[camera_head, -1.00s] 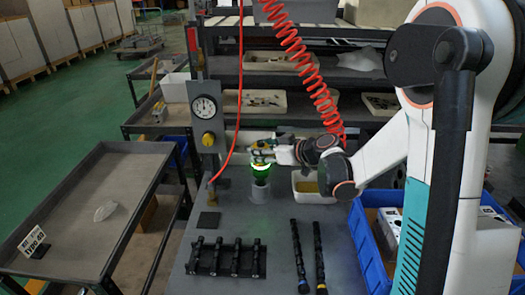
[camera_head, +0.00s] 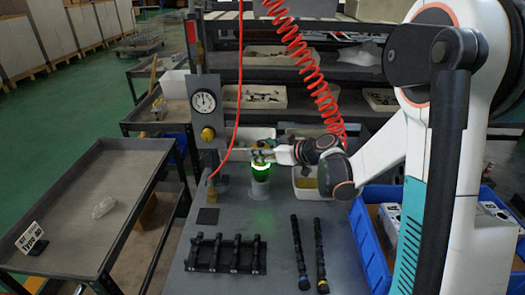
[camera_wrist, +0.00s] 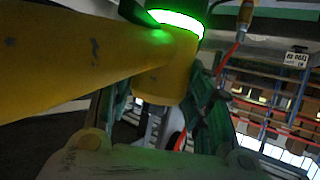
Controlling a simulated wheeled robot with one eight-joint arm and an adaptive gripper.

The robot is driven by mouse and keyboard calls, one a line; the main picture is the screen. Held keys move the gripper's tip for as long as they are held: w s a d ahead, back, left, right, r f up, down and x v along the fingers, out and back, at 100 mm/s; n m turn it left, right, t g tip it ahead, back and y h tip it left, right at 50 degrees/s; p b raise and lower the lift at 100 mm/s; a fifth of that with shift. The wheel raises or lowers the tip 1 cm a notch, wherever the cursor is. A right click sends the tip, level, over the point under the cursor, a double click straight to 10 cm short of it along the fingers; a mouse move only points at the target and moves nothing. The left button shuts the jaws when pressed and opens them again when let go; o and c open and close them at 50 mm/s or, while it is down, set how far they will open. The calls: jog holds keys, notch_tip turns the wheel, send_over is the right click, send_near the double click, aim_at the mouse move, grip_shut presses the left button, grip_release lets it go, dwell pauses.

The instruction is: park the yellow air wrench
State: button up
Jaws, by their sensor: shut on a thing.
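My gripper (camera_head: 271,151) is shut on the yellow air wrench (camera_head: 258,147). In the wrist view the wrench (camera_wrist: 80,65) fills the upper left, with a short yellow cylinder standing off its end. A bright green light ring (camera_head: 261,168) glows just below the wrench in the head view. It sits in line with the upright grey cylindrical holder (camera_head: 260,188) on the bench. The ring also shows against the wrench in the wrist view (camera_wrist: 176,22). I cannot tell whether the wrench touches the holder or how deep it sits.
A gauge post (camera_head: 203,105) with a yellow knob stands close left. A red coiled hose (camera_head: 310,70) hangs above. A black rack (camera_head: 226,254) and two dark bars (camera_head: 300,252) lie in front. A white bin (camera_head: 305,183) and blue crate (camera_head: 370,245) are on the right.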

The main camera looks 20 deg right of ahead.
jog(key=shift+f+b, duration=0.85)
jog(key=shift+f, duration=0.2)
dwell(0.4)
jog(key=o, duration=1.6)
jog(key=shift+s+d, duration=0.1)
jog(key=v, duration=1.1)
jog(key=shift+s+d+r, duration=0.2)
jog(key=shift+s, duration=0.15)
